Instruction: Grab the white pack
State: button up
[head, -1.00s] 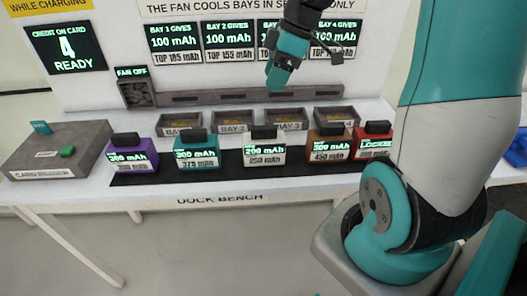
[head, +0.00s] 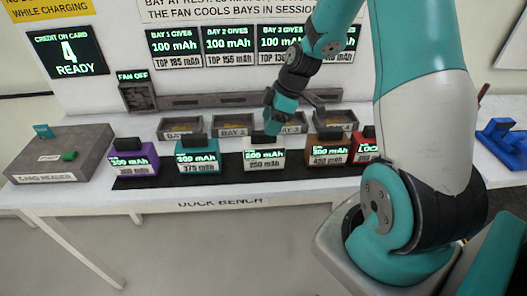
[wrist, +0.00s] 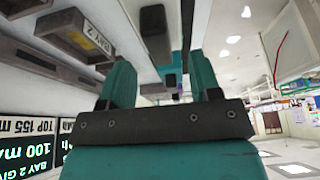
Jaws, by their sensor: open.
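The white pack (head: 264,157) stands upright on the dark strip at the bench front, in the middle of the row. Its display reads 200 mAh, and a black handle is on top. My gripper (head: 271,126) is just above and behind that handle in the head view; I cannot tell whether it touches. In the wrist view my gripper's two teal fingers (wrist: 160,66) are spread apart. A teal body with a dark block shows beyond them, and a nearer black block sits above; I cannot tell whether that block is the white pack's handle.
The teal pack (head: 198,158) and purple pack (head: 134,160) stand to the left. The brown pack (head: 329,152) and red pack (head: 365,148) stand close on the right. Bay trays (head: 233,126) lie behind. The card reader (head: 60,153) is at far left.

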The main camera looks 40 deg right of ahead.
aim_at(264, 150)
jog(key=shift+p+x, duration=0.7)
jog(key=shift+x, duration=1.7)
jog(key=shift+w+r, duration=0.15)
grip_shut()
